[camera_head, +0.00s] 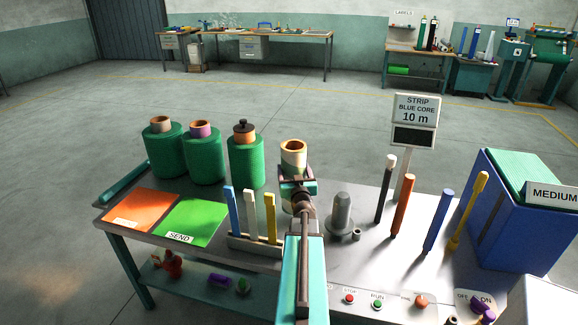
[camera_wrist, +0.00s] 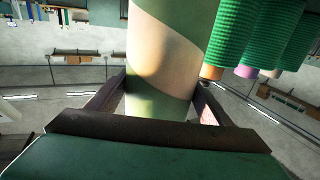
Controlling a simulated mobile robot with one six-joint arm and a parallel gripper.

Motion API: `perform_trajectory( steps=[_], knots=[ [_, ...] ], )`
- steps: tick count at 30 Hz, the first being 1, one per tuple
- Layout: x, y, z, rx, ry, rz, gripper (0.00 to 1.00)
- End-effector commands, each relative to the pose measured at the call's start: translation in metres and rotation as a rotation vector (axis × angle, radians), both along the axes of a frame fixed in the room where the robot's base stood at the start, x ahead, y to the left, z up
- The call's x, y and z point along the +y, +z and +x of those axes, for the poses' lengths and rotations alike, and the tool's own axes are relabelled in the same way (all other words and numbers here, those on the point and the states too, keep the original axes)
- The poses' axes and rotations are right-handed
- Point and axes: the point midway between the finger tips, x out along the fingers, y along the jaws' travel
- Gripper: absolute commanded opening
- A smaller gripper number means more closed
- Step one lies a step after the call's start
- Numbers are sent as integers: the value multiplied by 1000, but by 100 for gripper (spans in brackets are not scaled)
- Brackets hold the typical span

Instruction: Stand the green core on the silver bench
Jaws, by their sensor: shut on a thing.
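My gripper (camera_head: 297,185) is shut on a tube-shaped core (camera_head: 293,157), roughly upright with its open top facing up. The wrist view shows the core (camera_wrist: 165,60) between both fingers (camera_wrist: 160,92), with green and tan spiral bands.
Several green net rolls (camera_head: 246,160) stand at the bench's back left. An orange mat (camera_head: 142,210) and a green mat (camera_head: 190,222) lie in front. A grey peg (camera_head: 341,212) and upright coloured rods (camera_head: 403,205) stand right of my arm. A blue bin (camera_head: 510,225) is far right.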

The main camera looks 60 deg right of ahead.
Motion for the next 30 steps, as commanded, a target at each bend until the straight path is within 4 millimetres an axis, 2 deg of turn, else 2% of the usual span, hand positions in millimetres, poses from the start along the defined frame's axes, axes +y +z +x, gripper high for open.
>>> perform_trajectory(
  steps=[30],
  knots=[
    [-74, -7, 67, -2, -1, -1, 32]
  ],
)
